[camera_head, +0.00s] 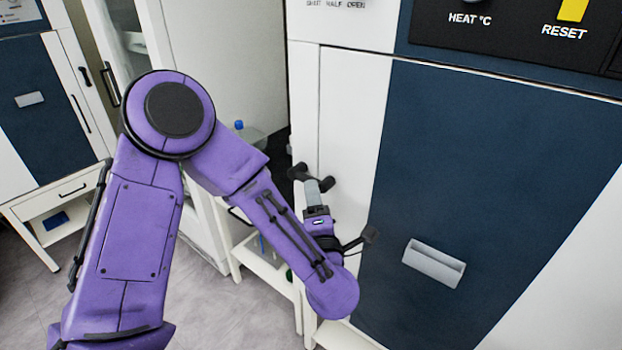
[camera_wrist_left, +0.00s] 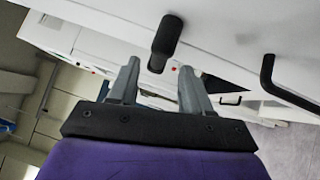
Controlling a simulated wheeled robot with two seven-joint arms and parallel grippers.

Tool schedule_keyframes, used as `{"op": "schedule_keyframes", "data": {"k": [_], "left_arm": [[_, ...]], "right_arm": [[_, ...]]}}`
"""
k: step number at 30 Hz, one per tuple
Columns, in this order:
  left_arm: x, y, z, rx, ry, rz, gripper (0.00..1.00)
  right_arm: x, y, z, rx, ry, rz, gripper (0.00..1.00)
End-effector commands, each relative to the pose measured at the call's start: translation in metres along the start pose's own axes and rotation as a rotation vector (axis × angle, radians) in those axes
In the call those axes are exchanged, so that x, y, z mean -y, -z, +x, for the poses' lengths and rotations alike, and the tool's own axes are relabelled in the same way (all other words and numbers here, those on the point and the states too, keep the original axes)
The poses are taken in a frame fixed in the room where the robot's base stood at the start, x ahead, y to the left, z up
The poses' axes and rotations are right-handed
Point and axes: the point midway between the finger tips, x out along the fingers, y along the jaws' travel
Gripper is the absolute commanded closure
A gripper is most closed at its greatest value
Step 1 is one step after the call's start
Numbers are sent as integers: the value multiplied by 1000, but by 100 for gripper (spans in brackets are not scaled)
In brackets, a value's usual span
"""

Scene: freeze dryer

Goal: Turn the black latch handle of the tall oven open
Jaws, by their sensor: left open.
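The tall oven (camera_head: 480,200) has a dark blue door panel with a white left strip and fills the right of the head view. Its black latch handle (camera_head: 298,171) sits at the door's left edge, partly hidden behind my gripper. My left gripper (camera_head: 313,187) is in front of the latch, its fingers pointing up toward it. In the left wrist view the latch handle (camera_wrist_left: 167,36) appears between the two grey fingertips (camera_wrist_left: 158,72), which are apart. Its near end lies around fingertip level; I cannot tell whether they touch. My right gripper is out of view.
A grey pull (camera_head: 434,263) is on the blue door, and a control panel (camera_head: 520,25) is above it. Another oven (camera_head: 50,110) stands at far left. Floor is clear at lower left.

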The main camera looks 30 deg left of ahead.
Motion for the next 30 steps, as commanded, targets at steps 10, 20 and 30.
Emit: {"op": "schedule_keyframes", "data": {"k": [10, 20, 30], "left_arm": [[0, 0, 45, 1, 1, 3, 52], [1, 0, 45, 2, 1, 4, 87], [5, -3, 49, 5, -12, 15, 100]], "right_arm": [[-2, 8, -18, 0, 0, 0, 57], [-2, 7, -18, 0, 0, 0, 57], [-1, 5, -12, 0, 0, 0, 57]]}}
